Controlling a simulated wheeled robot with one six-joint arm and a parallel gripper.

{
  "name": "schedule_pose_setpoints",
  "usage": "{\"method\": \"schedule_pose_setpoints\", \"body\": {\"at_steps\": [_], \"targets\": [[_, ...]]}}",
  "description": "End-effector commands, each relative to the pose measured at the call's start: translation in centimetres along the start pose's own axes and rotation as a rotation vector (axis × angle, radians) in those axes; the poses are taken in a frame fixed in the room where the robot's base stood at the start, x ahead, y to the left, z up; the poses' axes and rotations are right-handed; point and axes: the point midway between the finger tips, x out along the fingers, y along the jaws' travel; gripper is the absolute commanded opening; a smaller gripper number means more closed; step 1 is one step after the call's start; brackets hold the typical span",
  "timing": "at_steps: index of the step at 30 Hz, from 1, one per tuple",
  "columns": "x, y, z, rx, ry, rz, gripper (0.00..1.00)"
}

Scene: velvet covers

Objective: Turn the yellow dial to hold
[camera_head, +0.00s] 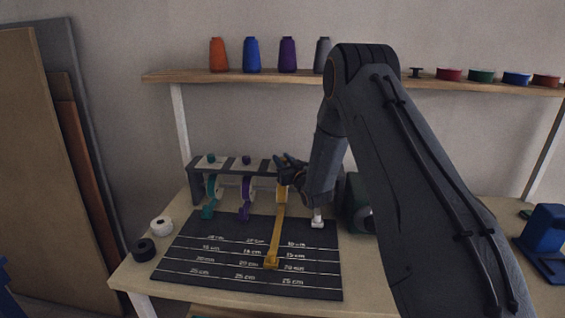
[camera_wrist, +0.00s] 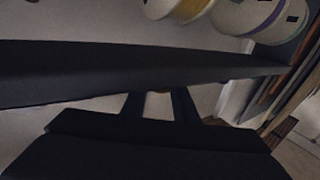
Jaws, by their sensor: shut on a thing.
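My gripper (camera_head: 285,167) is at the dark rack (camera_head: 228,169), above the yellow ribbon (camera_head: 277,228), where the yellow dial sits. It is shut on the dial, which it hides in the head view. In the wrist view, a small tan patch shows between my two dark fingers (camera_wrist: 158,105). The dial's pointer and the hold mark cannot be made out. The yellow ribbon runs from the rack down over the dark measuring mat (camera_head: 190,280). Its yellow end clip (camera_head: 270,262) lies near the 20 cm line.
A teal dial (camera_head: 211,158) and a purple dial (camera_head: 246,159) stand left of my gripper, with teal and purple ribbons below. A white clip (camera_head: 317,223) hangs to the right. Black (camera_head: 143,250) and white (camera_head: 161,226) rolls lie left. A shelf (camera_head: 230,76) holds thread cones above.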

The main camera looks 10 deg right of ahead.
Motion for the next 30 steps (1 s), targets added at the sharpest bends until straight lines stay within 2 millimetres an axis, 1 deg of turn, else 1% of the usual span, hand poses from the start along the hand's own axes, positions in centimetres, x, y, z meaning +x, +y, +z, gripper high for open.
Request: {"method": "schedule_pose_setpoints", "body": {"at_steps": [1,8,30], "targets": [[0.09,-0.33,0.18,0.0,-0.001,0.029,0.04],[0.13,-0.46,0.3,0.0,0.0,0.233,0.04],[0.27,-0.31,0.36,0.003,0.002,0.934,0.04]]}}
